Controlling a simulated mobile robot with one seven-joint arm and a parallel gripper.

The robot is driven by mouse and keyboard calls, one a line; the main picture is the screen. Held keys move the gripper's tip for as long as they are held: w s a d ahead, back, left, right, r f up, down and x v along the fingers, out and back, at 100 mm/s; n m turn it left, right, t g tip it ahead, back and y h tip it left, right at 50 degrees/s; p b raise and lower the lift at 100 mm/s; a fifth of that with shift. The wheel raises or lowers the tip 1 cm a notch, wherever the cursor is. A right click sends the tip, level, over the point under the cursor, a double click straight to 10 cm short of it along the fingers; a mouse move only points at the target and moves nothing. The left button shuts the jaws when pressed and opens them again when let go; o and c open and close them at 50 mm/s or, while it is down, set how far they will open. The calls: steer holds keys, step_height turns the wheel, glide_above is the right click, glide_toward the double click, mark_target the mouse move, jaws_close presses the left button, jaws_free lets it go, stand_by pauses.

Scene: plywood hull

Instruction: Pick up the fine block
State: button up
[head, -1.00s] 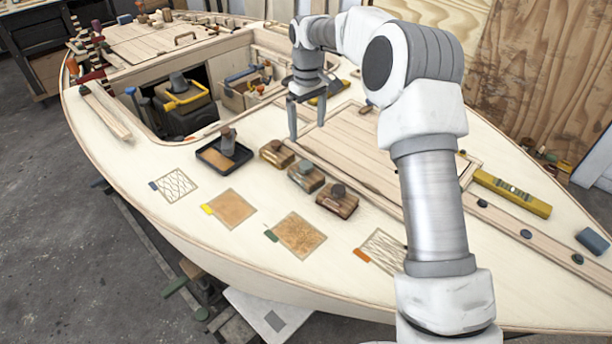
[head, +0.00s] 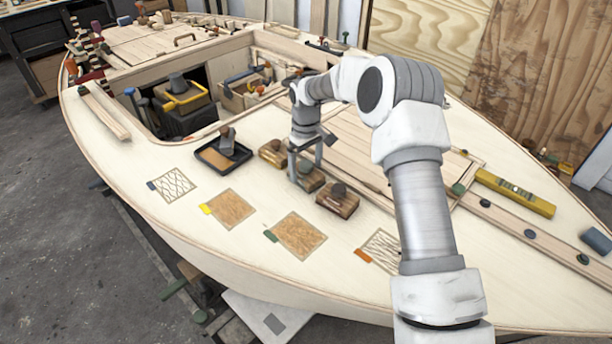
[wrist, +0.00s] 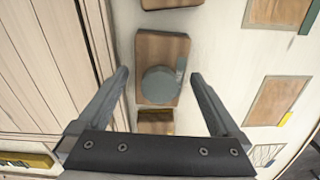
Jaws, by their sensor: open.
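Three wooden blocks with round knobs stand in a row on the pale deck; I cannot tell by marking which is the fine one. The middle block (head: 310,183) has a grey knob and is partly hidden by my gripper. It also shows in the wrist view (wrist: 152,48), lying between and beyond the fingertips. The left block (head: 271,151) has a yellowish edge, and the right block (head: 336,203) is brown. My gripper (head: 305,172) is open, pointing down above the middle block, and holds nothing. In the wrist view my gripper (wrist: 160,82) has a finger either side of that block.
A black tray (head: 210,162) with a grey-handled tool stands left of the blocks. Several tagged patches, such as a brown one (head: 231,208), lie on the near deck. A planked hatch (head: 352,145) is behind the blocks. A yellow level (head: 514,193) lies at right.

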mark_target(306, 164)
steer(key=shift+f, duration=0.3)
steer(key=c, duration=1.4)
steer(key=shift+r, duration=0.1)
steer(key=shift+r, duration=0.4)
step_height(306, 164, up, 4)
steer(key=shift+f+p, duration=0.2)
steer(key=shift+p, duration=0.1)
steer(key=s+r, duration=0.2)
steer(key=s, duration=0.2)
steer(key=s+r, duration=0.2)
steer(key=s, duration=0.1)
steer(key=s+r, duration=0.2)
steer(key=s, duration=0.2)
steer(key=shift+s+a+r, duration=0.25)
steer(key=shift+s+a, duration=0.05)
